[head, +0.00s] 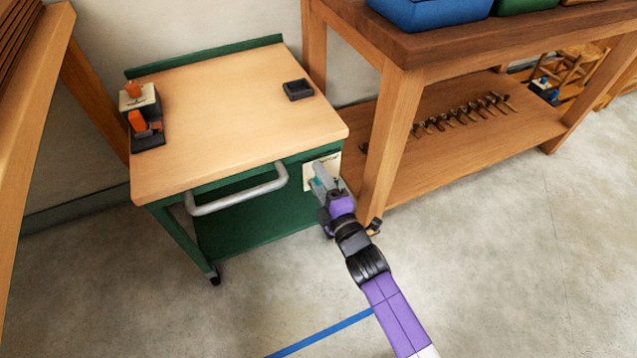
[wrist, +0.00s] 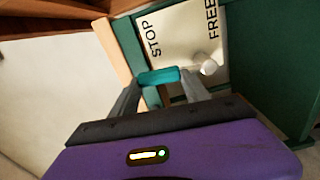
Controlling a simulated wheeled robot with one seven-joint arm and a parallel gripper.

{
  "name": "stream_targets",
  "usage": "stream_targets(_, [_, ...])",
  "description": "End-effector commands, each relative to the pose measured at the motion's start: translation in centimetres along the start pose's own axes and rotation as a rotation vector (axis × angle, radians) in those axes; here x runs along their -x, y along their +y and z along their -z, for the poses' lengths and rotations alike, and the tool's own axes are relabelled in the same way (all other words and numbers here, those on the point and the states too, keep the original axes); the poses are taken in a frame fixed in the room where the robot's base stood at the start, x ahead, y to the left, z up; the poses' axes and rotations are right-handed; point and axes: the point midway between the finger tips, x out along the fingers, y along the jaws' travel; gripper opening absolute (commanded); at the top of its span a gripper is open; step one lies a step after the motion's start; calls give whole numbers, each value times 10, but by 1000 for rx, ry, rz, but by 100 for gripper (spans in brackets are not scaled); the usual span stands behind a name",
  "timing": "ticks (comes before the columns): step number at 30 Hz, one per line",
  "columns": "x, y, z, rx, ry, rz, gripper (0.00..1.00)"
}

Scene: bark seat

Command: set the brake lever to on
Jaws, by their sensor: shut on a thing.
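The brake lever's teal grip (wrist: 158,76) lies between the fingers of my gripper (wrist: 160,84), which is shut on it. Behind it is a cream plate (wrist: 180,38) marked STOP and FREE. In the wrist view the teal grip is below the word STOP, and a pale round knob (wrist: 208,67) shows below FREE. In the head view the plate (head: 309,174) is on the front right of a green trolley with a wooden top (head: 230,110). My gripper (head: 320,180) is against it and hides most of the lever.
A grey push handle (head: 235,195) sticks out from the trolley front, left of my gripper. A workbench leg (head: 387,140) stands close on the right. An orange and grey device (head: 145,115) and a small dark tray (head: 298,89) are on the trolley top. The front floor is open.

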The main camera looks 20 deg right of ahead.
Motion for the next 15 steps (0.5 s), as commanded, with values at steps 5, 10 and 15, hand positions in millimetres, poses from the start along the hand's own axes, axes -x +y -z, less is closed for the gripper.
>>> stream_targets(5, [0, -2, 1, 62, 1, 0, 0])
stream_targets(10, [0, -1, 2, 91, 1, 1, 0])
stream_targets(15, [0, -1, 2, 100, 2, 2, 0])
